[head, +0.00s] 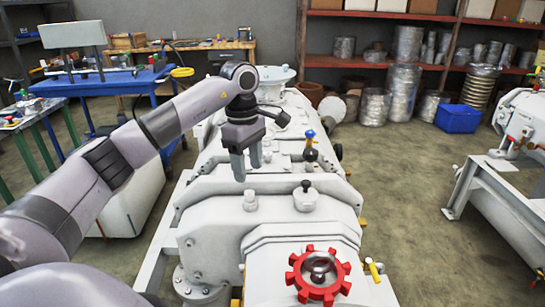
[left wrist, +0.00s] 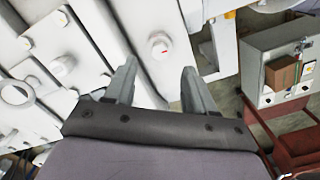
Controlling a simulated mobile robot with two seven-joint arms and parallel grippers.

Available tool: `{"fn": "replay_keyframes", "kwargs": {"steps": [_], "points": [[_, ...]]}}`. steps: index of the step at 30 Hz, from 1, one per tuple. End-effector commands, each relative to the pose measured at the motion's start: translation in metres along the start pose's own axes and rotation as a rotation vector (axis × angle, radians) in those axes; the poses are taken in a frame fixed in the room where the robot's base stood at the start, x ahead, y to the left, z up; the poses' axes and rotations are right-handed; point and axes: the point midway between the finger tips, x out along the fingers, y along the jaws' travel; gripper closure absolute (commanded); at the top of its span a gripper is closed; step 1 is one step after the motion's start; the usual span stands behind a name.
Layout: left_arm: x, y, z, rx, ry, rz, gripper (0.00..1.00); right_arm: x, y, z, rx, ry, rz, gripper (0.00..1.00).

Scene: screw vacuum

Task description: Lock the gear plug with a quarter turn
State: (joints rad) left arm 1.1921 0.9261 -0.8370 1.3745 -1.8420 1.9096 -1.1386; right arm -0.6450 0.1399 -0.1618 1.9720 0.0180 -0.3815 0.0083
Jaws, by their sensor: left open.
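My left gripper (head: 247,176) hangs over the white vacuum machine (head: 210,213), fingers pointing down, open and empty. In the left wrist view its two fingers (left wrist: 158,75) stand apart. A red gear-shaped wheel (head: 318,275) is at the machine's near end. My right gripper is out of view.
A blue-handled valve (head: 310,138) rises from the machine right of the gripper. A yellow-tipped fitting (head: 374,268) sticks out beside the red wheel. A blue workbench (head: 105,82) stands at left, and a blue bin (head: 458,118) at back right. Floor right of the machine is clear.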

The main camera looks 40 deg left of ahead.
Motion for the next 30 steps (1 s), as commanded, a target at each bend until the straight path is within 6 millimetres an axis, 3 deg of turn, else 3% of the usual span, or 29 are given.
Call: {"fn": "replay_keyframes", "kwargs": {"steps": [5, 19, 30], "points": [[0.001, -0.009, -0.008, 0.008, 0.056, -0.001, 0.45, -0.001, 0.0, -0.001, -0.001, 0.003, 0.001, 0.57], [0.061, -0.009, -0.01, 0.009, 0.053, -0.001, 0.45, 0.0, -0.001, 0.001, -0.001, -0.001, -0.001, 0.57], [0.067, -0.008, -0.01, 0.009, 0.052, 0.001, 0.45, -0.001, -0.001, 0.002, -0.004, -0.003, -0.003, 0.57]]}}
